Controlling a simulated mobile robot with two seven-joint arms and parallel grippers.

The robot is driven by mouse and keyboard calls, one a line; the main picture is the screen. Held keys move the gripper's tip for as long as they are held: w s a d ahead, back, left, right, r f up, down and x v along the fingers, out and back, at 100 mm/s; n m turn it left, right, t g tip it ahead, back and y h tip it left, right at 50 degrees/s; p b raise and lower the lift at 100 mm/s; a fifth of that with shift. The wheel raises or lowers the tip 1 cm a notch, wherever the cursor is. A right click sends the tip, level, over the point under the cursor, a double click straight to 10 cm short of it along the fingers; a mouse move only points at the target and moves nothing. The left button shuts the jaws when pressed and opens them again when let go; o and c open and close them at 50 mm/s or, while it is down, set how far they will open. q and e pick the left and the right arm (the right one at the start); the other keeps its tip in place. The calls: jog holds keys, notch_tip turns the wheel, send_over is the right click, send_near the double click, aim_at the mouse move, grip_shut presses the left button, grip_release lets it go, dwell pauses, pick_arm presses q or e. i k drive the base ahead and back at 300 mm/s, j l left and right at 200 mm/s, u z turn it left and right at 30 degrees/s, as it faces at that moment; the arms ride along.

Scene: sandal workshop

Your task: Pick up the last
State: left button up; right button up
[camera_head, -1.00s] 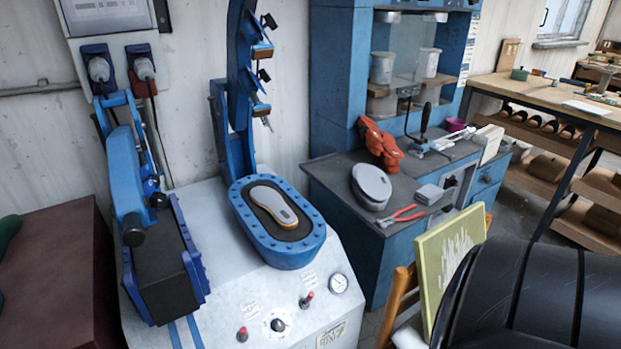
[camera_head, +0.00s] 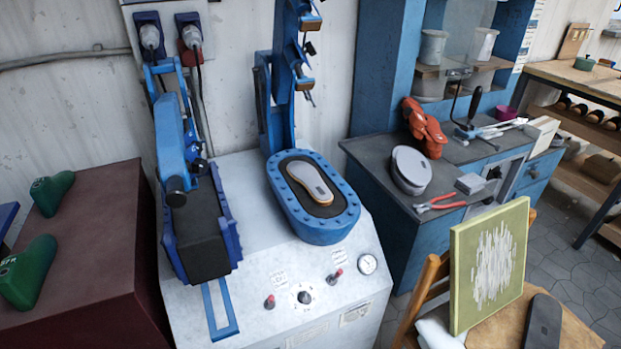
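Two green lasts lie on the maroon surface at the left: one further back (camera_head: 52,192) and one nearer (camera_head: 28,272), cut slightly by the left picture edge. Both are foot-shaped with a raised heel end. They lie apart from each other. I cannot tell which one the task means. An orange-red shape (camera_head: 425,128), possibly another last or a pair of them, rests on the dark bench. Neither of my grippers is in view, so I cannot see their state.
The maroon box (camera_head: 95,255) has bare top around the lasts. Beside it stands a press (camera_head: 240,297) with a blue oval tray (camera_head: 322,234) holding a sole (camera_head: 309,183). Red pliers (camera_head: 440,203) lie on the bench. A green-framed board (camera_head: 466,292) stands on a wooden chair.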

aim_at(23, 274)
jog(key=u, duration=1.75)
